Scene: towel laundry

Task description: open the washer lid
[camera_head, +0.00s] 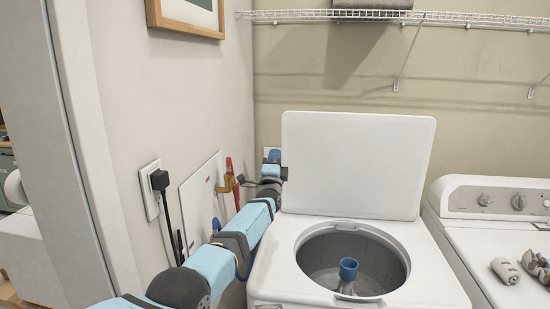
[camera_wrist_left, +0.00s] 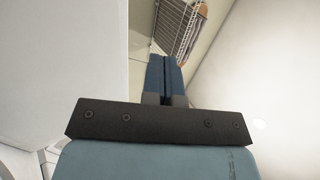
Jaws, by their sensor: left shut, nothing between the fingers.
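The white washer (camera_head: 260,282) stands in the middle of the head view. Its lid (camera_head: 355,165) is raised and stands nearly upright at the back, leaving the round drum opening with a blue-topped agitator (camera_head: 348,268) uncovered. My left gripper (camera_head: 273,157) is at the lid's left edge, near the back wall; I cannot tell whether it touches the lid. In the left wrist view its blue fingers (camera_wrist_left: 165,75) are together with nothing between them. A pale flat surface, probably the lid, fills the left of that view. My right gripper is not seen.
A second white machine (camera_head: 500,240) with knobs stands at right, with small rolled cloths (camera_head: 506,270) on top. A wire shelf (camera_head: 450,17) runs along the back wall above.

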